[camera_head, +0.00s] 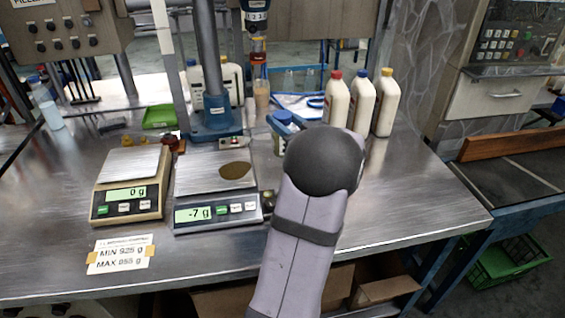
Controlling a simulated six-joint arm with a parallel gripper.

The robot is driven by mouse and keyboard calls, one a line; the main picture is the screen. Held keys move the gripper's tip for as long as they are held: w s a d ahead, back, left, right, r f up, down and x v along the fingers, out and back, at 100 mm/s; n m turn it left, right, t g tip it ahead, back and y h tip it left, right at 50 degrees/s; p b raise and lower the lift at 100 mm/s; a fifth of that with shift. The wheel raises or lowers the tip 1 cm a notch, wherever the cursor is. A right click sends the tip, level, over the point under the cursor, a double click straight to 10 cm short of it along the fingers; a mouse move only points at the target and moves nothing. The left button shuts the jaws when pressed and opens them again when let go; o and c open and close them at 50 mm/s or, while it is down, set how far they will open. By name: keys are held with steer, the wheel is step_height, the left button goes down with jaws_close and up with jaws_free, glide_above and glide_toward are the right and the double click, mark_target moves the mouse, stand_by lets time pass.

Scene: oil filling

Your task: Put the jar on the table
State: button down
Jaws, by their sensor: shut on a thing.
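A small container with a blue lid (283,119) and a pale, greenish body shows just left of my arm, behind the right scale. It may be the jar; my arm covers its right side, so I cannot tell whether it rests on the table or is held. The steel table (410,205) fills the middle of the view. My grey-lilac arm rises from the bottom edge to a dark rounded joint. My gripper is hidden behind this arm, so its fingers and any contact with the container do not show.
The left scale (127,190) reads 0 g. The right scale (210,214) reads -7 g and bears a flat brown round patch (235,170). Several white bottles, one red-capped (335,103), stand behind right. A blue-based column (210,122) stands behind the scales. The table's right front is clear.

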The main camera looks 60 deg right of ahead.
steer(key=shift+f, duration=4.4)
steer(key=shift+f, duration=0.2)
steer(key=c, duration=1.2)
jaws_free()
steer(key=shift+r, duration=0.1)
steer(key=shift+s, duration=0.15)
steer(key=b+v, duration=0.1)
steer(key=v, duration=1)
steer(key=shift+s+a, duration=0.2)
steer(key=shift+s, duration=0.1)
